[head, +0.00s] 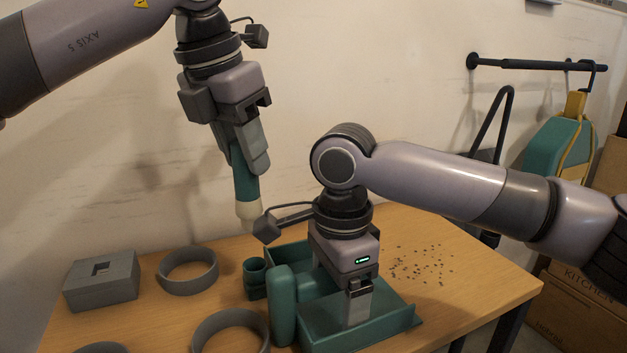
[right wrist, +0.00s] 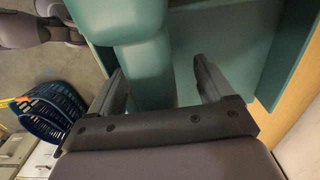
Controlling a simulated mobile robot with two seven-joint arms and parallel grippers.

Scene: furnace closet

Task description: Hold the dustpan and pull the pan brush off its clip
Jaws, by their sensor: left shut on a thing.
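My left gripper (head: 250,165) is shut on the pan brush (head: 245,188), which has a teal handle and a cream lower end. It hangs upright, just above the back left of the dustpan. The teal dustpan (head: 388,325) lies on the table. A thick rounded teal part (head: 283,305) stands at its left, beside a small teal ring-like piece (head: 256,272) that may be the clip. My right gripper (head: 358,300) points down over the pan. In the right wrist view its fingers (right wrist: 160,75) are apart, with a teal bar (right wrist: 148,70) between them; I cannot tell contact.
A grey block with a square hole (head: 102,280) and grey rings (head: 188,270) sit on the table's left side. Dark crumbs (head: 422,262) lie to the right of the dustpan. A wall rail (head: 530,64) and cardboard boxes (head: 585,305) are beyond the table's right edge.

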